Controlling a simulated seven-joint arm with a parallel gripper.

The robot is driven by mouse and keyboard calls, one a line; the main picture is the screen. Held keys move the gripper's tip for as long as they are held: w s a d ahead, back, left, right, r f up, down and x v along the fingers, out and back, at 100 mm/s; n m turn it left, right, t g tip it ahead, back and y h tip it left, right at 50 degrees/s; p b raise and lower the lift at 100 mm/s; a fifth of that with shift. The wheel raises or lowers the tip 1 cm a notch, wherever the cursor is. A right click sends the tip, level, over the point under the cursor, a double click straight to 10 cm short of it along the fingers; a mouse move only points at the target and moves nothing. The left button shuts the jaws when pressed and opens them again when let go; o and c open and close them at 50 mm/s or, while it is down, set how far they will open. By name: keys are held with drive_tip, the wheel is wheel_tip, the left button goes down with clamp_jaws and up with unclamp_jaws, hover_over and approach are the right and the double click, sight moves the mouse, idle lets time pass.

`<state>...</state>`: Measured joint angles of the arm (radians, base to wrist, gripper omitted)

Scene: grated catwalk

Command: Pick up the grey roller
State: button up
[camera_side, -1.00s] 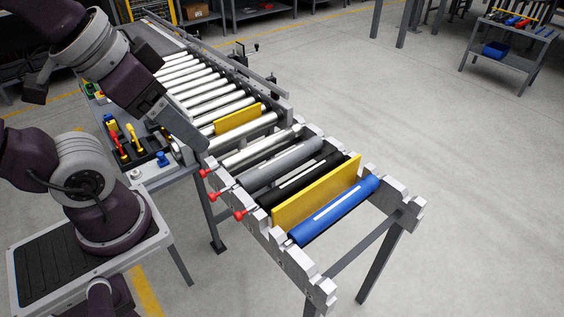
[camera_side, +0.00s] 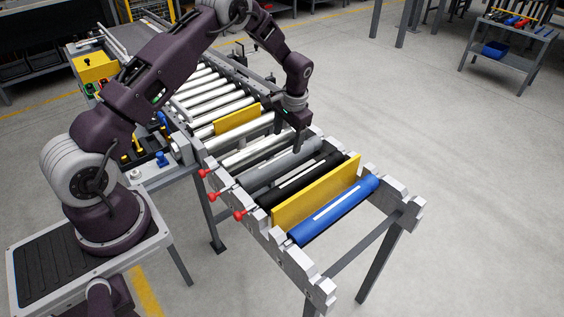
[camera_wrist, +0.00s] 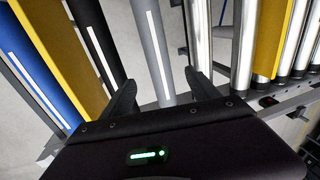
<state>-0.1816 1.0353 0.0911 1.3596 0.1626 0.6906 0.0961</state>
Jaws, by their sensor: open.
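The grey roller (camera_side: 276,166) lies across the near frame of the conveyor, between a silver roller (camera_side: 248,155) and a black roller (camera_side: 290,188). My gripper (camera_side: 288,136) is over the far end of the grey roller, fingers pointing down, open. In the wrist view the grey roller (camera_wrist: 152,45), with a white stripe, runs between the two open fingers of my gripper (camera_wrist: 161,90). Nothing is held. I cannot tell how far the fingertips are above the roller.
A yellow plate (camera_side: 318,194) stands upright between the black roller and a blue roller (camera_side: 335,210). Another yellow plate (camera_side: 237,119) stands among the silver rollers behind. Red knobs (camera_side: 213,196) stick out along the frame's left side.

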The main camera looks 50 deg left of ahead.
sight(283, 157)
drive_tip(key=f, duration=0.3)
drive_tip(key=a+f, duration=0.1)
drive_tip(key=f, duration=0.6)
drive_tip(key=shift+s+a, duration=0.3)
drive_tip(key=shift+s, duration=0.1)
drive_tip(key=shift+r, duration=0.1)
clamp_jaws()
